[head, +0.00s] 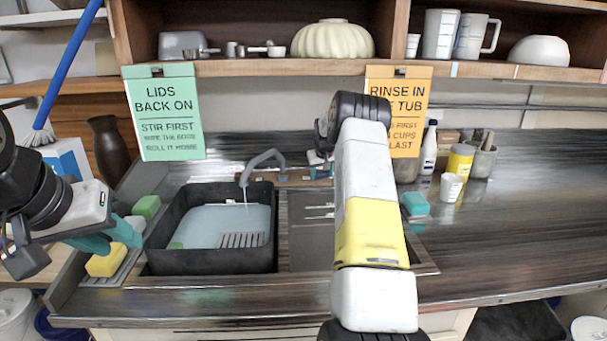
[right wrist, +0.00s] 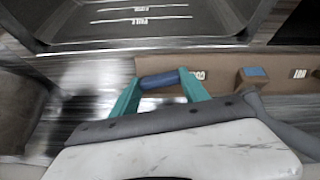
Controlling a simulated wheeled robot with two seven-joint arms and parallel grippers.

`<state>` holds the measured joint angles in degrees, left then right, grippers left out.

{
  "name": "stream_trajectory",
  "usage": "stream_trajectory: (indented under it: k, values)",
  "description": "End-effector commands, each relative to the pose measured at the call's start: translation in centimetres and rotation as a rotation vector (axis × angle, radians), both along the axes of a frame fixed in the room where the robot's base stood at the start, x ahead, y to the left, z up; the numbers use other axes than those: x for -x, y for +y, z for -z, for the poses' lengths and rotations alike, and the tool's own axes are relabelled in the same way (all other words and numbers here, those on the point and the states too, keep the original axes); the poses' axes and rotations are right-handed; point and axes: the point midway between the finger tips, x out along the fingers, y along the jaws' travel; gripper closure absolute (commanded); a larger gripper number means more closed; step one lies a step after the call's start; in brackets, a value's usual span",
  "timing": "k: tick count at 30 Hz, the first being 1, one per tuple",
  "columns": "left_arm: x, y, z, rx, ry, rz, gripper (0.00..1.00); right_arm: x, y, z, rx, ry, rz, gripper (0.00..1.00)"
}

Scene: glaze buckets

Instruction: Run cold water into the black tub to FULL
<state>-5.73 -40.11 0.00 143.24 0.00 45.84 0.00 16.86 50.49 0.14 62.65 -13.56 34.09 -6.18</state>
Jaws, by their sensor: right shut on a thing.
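The black tub (head: 158,250) stands in the left of the sink under the grey spout (head: 262,158). A thin stream of water (head: 245,196) runs from the spout into it. Pale water (head: 205,222) covers much of its floor; I cannot read a fill mark inside it. My right gripper (right wrist: 160,84) is shut on a blue tap handle (right wrist: 160,79) beside a label that seems to read COLD, upside down. In the head view my right arm mostly hides that gripper. My left gripper (head: 112,238) is left of the tub; its teal fingers are too unclear to judge.
A yellow sponge (head: 105,263) and a green sponge (head: 147,206) lie left of the tub. A dark basin (head: 308,245) is right of it, partly behind my arm. A teal block (head: 415,204) and cups stand on the right counter. Two signs hang from the shelf.

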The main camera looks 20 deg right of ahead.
Motion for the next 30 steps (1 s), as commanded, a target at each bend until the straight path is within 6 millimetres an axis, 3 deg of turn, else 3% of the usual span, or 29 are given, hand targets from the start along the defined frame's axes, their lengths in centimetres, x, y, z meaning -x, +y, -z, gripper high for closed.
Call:
stream_trajectory:
  k: [12,28,29,30]
  values:
    - [0.0,0.0,0.0,0.0,0.0,0.0,0.64,0.04,-0.05,0.0,-0.106,-0.026,0.148,0.88]
    - [0.0,0.0,0.0,0.0,0.0,0.0,0.64,0.02,-0.03,-0.02,-0.121,-0.03,0.167,0.88]
    - [0.0,0.0,0.0,0.0,0.0,0.0,0.64,0.02,-0.03,-0.02,-0.121,-0.03,0.167,0.41]
    - [0.0,0.0,0.0,0.0,0.0,0.0,0.64,0.02,-0.03,-0.02,-0.121,-0.03,0.167,0.34]
